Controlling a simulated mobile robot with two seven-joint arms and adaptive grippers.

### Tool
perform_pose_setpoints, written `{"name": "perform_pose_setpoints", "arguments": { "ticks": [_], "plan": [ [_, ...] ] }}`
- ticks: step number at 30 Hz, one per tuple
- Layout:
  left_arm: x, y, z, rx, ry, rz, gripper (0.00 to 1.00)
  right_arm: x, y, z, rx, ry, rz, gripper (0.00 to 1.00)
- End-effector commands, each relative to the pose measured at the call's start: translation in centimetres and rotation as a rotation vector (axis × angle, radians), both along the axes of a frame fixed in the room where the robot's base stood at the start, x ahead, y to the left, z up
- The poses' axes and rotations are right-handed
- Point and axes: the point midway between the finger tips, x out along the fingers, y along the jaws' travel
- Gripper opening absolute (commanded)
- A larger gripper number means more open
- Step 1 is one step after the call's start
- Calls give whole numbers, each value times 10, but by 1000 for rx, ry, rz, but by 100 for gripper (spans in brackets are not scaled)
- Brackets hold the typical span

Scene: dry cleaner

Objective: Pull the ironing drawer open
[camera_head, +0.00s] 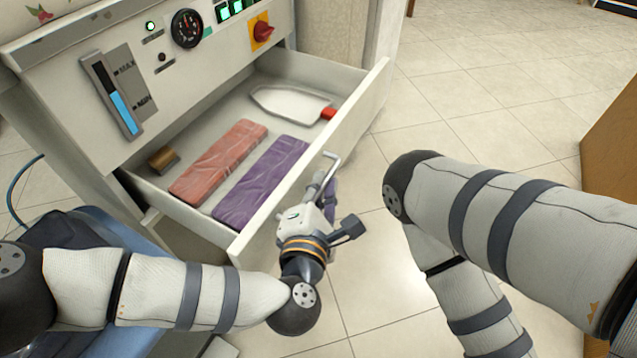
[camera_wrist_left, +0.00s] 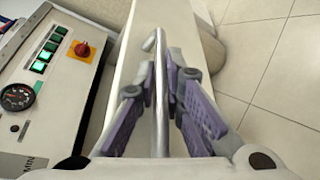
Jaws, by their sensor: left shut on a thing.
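The ironing drawer (camera_head: 345,122) of the white machine is pulled out, with its inside showing in the head view. A metal bar handle (camera_head: 331,160) runs along its front, and it also shows in the left wrist view (camera_wrist_left: 160,85). My left gripper (camera_head: 326,190) is at the drawer front, its purple-padded fingers (camera_wrist_left: 162,100) on both sides of the handle, shut on it. My right gripper is out of view.
The machine's panel (camera_head: 75,60) has a gauge (camera_head: 187,28), a red knob (camera_head: 263,31) and a blue level indicator (camera_head: 117,97). A blue and dark item (camera_head: 95,232) is at lower left. Tiled floor (camera_head: 470,85) is clear beyond the drawer. A brown wooden piece (camera_head: 612,145) stands at right.

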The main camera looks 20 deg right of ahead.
Motion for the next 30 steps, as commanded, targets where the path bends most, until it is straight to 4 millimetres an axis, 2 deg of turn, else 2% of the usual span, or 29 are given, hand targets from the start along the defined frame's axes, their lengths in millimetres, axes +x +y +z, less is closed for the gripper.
{"name": "perform_pose_setpoints", "arguments": {
  "ticks": [2, 3, 14, 17, 24, 30],
  "plan": [
    [0, 0, -1, 0, 1, -1, 0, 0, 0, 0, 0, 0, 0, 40],
    [0, 0, -1, 0, 1, -1, 18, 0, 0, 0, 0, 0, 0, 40],
    [-4, 3, 1, 1, 2, -2, 18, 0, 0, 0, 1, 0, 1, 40],
    [-20, 14, 4, 1, 3, -3, 18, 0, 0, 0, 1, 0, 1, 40],
    [-72, 50, 18, 2, 5, -3, 18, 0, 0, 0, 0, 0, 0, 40],
    [-94, 65, 25, 1, 2, -1, 18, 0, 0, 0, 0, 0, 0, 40]
  ]
}}
